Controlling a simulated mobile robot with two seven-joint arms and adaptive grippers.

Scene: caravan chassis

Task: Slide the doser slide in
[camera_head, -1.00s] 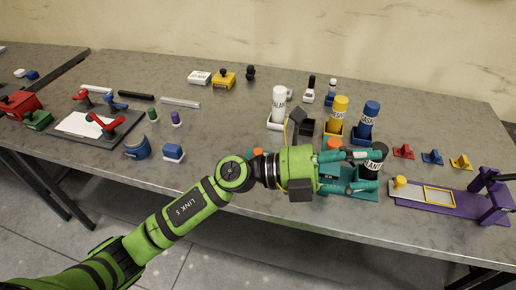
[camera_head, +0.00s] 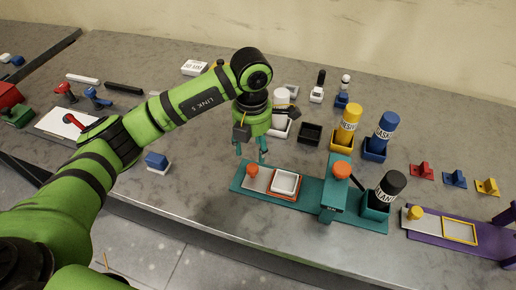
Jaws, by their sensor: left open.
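A teal doser base (camera_head: 316,193) stands near the front edge, with a teal upright topped by an orange knob (camera_head: 342,170). Its grey slide (camera_head: 262,180) sticks out to the left of the upright. The slide has a small orange knob (camera_head: 252,170) at its left end and a white dish (camera_head: 285,183) in an orange frame. My left gripper (camera_head: 250,152) points down with its teal fingers apart and empty, above and behind the slide's small knob. It appears clear of the knob. My right gripper is not in view.
A black-capped bottle (camera_head: 388,187) leans in a teal holder right of the upright. A purple device with a yellow-framed slide (camera_head: 460,233) lies at right. Yellow (camera_head: 349,120) and blue (camera_head: 383,132) bottles stand behind. A small blue-and-white block (camera_head: 157,162) is at left.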

